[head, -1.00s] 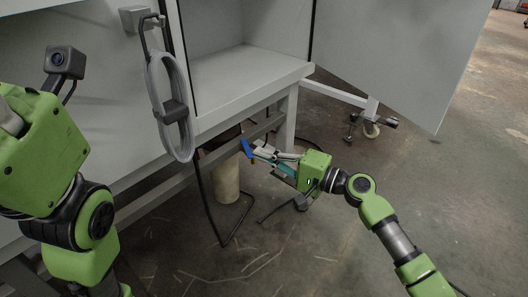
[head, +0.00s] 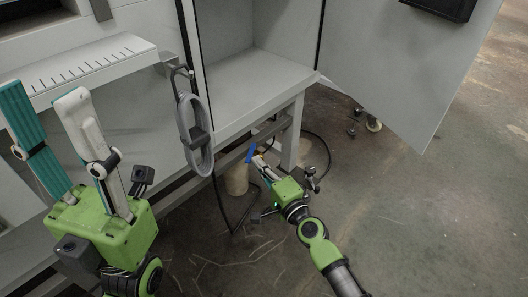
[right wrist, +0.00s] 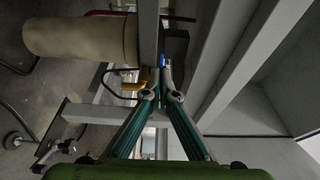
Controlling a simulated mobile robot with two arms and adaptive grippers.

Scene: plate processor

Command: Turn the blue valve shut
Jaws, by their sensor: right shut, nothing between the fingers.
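The blue valve handle (head: 251,154) is small and sits under the bench, by the lower rail beside the bench leg. In the right wrist view it is a small blue piece (right wrist: 161,60) just beyond the fingertips. My right gripper (head: 258,161) is shut with nothing in it, its tips right beside the handle; whether they touch it I cannot tell. It also shows in the right wrist view (right wrist: 163,80). The valve's body is mostly hidden. My left gripper (head: 42,92) is open, empty and pointing up at the left, far from the valve.
A beige cylinder (head: 236,179) stands under the bench near the valve. A coiled grey hose (head: 196,135) hangs on the bench front. The bench leg (head: 292,132) and black cables are close to my right gripper. Open floor lies to the right.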

